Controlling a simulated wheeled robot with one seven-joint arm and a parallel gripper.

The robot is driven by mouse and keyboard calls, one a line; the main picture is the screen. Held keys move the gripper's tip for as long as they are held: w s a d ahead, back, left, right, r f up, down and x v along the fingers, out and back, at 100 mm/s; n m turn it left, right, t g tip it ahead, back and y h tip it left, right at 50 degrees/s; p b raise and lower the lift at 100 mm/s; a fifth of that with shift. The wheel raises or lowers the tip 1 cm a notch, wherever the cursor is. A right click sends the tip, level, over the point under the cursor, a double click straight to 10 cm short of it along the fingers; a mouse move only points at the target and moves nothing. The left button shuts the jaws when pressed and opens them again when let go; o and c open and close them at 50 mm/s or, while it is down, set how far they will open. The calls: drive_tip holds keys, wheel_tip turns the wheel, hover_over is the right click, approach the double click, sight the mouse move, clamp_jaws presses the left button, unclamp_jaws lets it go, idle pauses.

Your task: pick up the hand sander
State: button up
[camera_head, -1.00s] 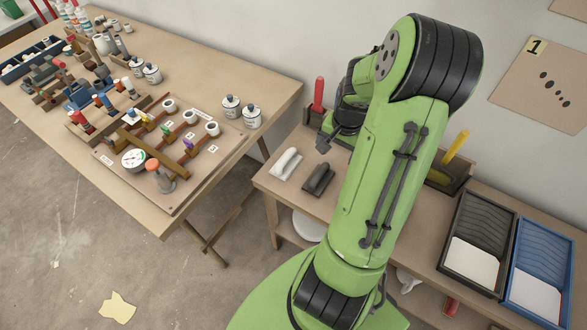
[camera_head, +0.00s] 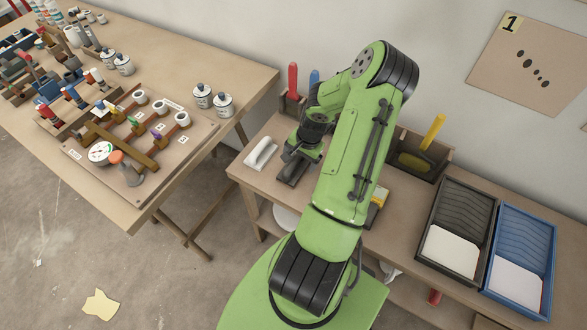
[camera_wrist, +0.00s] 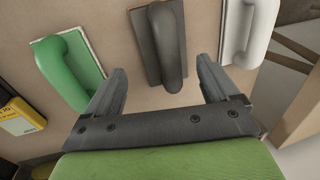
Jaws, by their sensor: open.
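Three hand-sander-shaped tools, each a flat plate with a loop handle, lie in a row on the bench (camera_head: 395,225). The dark grey one (camera_wrist: 160,45) is in the middle of the wrist view, ahead of my gripper (camera_wrist: 160,82). My gripper is open and empty, with one finger toward each side of the grey tool. The white one (camera_wrist: 248,30) is to its right and the green one (camera_wrist: 68,65) to its left. In the head view my gripper (camera_head: 296,162) is over the grey tool and partly hides it; the white tool (camera_head: 262,153) lies to its left.
A yellow labelled item (camera_wrist: 18,118) lies left of the green tool. A black tray (camera_head: 430,225) and a blue tray (camera_head: 546,260) stand at the right. A bin with a yellow-handled tool (camera_head: 433,130) is at the back. A cluttered table (camera_head: 150,215) is at the left.

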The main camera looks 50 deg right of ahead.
sight(297, 169)
drive_tip(key=f, duration=0.3)
drive_tip(key=f+b, duration=0.1)
drive_tip(key=shift+w+f, duration=0.2)
drive_tip(key=shift+w, duration=0.15)
drive_tip(key=shift+r, duration=0.1)
drive_tip(key=c, duration=1.2)
